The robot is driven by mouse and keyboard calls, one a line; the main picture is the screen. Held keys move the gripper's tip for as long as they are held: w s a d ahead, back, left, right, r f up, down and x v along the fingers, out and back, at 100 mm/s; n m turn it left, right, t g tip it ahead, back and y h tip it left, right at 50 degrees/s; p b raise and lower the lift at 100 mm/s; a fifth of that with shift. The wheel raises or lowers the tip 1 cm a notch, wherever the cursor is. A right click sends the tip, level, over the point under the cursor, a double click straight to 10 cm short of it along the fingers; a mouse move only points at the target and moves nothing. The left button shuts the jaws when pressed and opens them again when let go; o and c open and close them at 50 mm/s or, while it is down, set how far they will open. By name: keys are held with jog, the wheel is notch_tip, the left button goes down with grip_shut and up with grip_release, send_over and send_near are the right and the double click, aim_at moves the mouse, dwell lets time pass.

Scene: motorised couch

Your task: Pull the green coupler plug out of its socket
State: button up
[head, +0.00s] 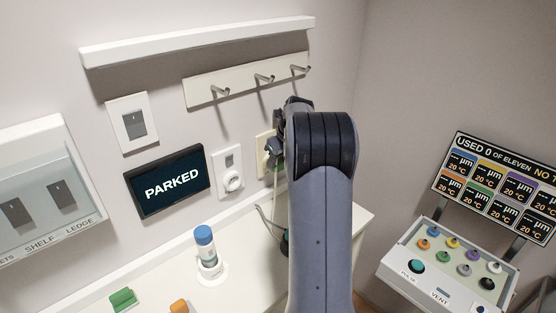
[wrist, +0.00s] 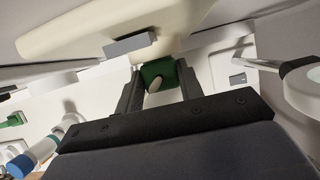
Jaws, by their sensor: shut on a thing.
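The green coupler plug (wrist: 153,70) shows in the wrist view between my fingers, with a pale cord or stub at its face. My gripper (wrist: 160,88) is shut on it, one dark finger on each side. The plug lies against the lower edge of a cream wall fitting (wrist: 80,30); I cannot tell how deep it sits in its socket. In the head view my gripper (head: 275,150) is at the wall, in front of the cream plate (head: 262,158). My arm hides most of the plug there, and a thin cord hangs below.
A hook rail (head: 240,80) is on the wall above my gripper. A white dial plate (head: 229,172) and a "PARKED" screen (head: 166,181) are to its left. A blue-capped bottle (head: 206,247) stands on the ledge below. A button box (head: 445,270) is at the right.

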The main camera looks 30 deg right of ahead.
jog(key=shift+s, duration=0.15)
jog(key=shift+s+d, duration=0.2)
jog(key=shift+s, duration=1.05)
jog(key=shift+s, duration=0.4)
jog(key=shift+r, duration=0.1)
jog(key=p+v, duration=0.5)
jog(key=v, duration=0.2)
jog(key=shift+s+r, duration=0.2)
